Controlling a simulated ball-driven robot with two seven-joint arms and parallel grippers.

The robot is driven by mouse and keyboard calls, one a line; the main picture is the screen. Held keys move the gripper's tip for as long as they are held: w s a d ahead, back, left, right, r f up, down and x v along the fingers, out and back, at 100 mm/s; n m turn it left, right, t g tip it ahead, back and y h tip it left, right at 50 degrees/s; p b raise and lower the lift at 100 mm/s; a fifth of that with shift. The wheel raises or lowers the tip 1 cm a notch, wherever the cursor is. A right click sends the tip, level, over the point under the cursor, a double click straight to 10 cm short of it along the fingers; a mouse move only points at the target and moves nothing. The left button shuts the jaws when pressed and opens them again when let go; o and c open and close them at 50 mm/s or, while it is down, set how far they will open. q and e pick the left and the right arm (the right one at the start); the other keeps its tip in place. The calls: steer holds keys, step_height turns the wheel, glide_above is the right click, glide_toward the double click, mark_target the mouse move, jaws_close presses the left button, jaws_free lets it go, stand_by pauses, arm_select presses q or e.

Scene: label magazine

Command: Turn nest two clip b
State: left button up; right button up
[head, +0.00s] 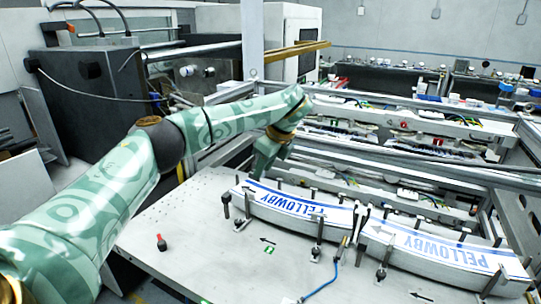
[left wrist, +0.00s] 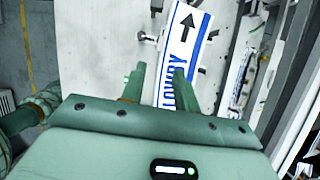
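Two curved white label stacks with blue edges and the word PELLOWBY lie in nests on the pale plate. One stack (head: 300,207) is at the middle, the other (head: 445,250) at the right. I cannot read which clip is b. My left gripper (head: 258,172) is above the left end of the middle stack. In the left wrist view its fingers (left wrist: 157,75) are apart, with a label stack (left wrist: 183,55) beyond them. My right gripper is out of view.
A green marker (head: 269,250) and black arrows lie on the plate (head: 190,225). A small red-topped peg (head: 161,242) stands at its left, and a blue cable (head: 325,287) runs at the front. Metal rails (head: 400,175) cross behind the stacks. The plate's left part is mostly clear.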

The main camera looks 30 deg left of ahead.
arm_select(q)
steer(key=v, duration=0.5)
steer(key=shift+d+r, duration=0.15)
steer(key=shift+r, duration=0.25)
